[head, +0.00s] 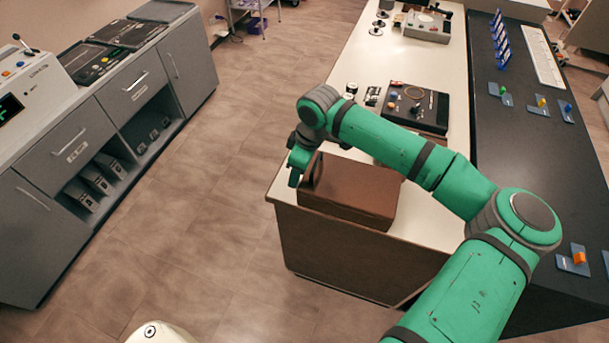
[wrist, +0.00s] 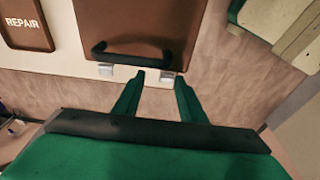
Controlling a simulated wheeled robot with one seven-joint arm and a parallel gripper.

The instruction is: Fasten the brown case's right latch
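The brown case (head: 352,188) sits at the near end of the pale worktop, its lid looking closed. In the head view my gripper (head: 295,176) is at the case's left side. Whether either latch is fastened is too small to tell.
A brown sign reading REPAIR (wrist: 25,36) lies left of the case in the wrist view. A dark tool panel (head: 415,106) lies behind the case on the worktop. Grey cabinets (head: 110,120) stand at the left, with open floor (head: 200,210) between.

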